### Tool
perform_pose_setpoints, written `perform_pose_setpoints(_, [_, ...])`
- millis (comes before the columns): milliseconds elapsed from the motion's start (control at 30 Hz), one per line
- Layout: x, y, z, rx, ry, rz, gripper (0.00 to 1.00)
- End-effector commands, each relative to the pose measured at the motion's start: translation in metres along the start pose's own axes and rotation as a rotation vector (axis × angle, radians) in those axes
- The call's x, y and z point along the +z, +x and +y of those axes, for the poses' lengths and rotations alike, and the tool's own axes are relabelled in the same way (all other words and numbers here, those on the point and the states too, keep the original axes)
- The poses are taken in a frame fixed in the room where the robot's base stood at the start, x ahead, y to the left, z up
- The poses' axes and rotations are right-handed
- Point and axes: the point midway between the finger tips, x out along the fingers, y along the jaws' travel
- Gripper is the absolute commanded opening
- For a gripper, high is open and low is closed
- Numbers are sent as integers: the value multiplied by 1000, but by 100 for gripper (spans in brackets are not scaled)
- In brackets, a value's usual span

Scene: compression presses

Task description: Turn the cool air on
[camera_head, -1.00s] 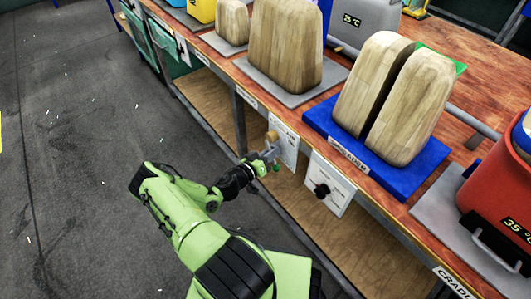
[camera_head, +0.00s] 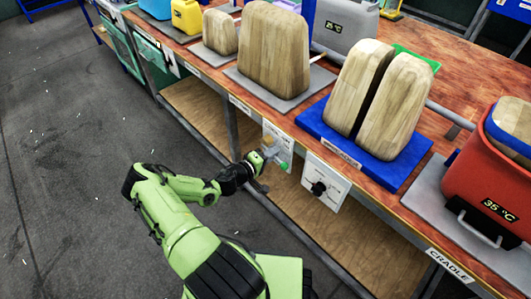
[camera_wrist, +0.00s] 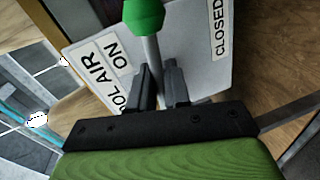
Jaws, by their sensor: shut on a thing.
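The cool air panel (camera_head: 280,138) hangs on the front of the bench, below the tabletop edge. Its lever has a green knob (camera_head: 284,166), also large at the top of the wrist view (camera_wrist: 145,14). My gripper (camera_head: 268,158) is at the panel, and in the wrist view its dark jaws (camera_wrist: 160,85) are shut on the grey lever shaft (camera_wrist: 151,52), below the knob. "OL AIR ON" shows left of the lever and "CLOSED" to its right, on the white plate (camera_wrist: 190,45). The fingers hide part of the plate and the lever's base.
A second white panel with a black rotary knob (camera_head: 318,188) is just right. Above are a blue stand (camera_head: 398,178) with split wooden blocks (camera_head: 375,95), a larger wooden block (camera_head: 273,50) and a red container (camera_head: 490,180) reading 35 °C. Floor at left is clear.

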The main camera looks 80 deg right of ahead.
Motion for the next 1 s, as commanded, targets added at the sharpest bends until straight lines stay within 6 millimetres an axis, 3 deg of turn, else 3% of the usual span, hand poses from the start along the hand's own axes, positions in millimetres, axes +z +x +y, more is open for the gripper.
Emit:
perform_pose_setpoints(300, [4,2,7,-1,-121,-24,0])
perform_pose_setpoints(867, [5,3,9,1,-146,-28,0])
perform_pose_setpoints(900, [5,3,9,1,-146,-28,23])
perform_pose_setpoints(1000, [5,3,9,1,-145,-28,32])
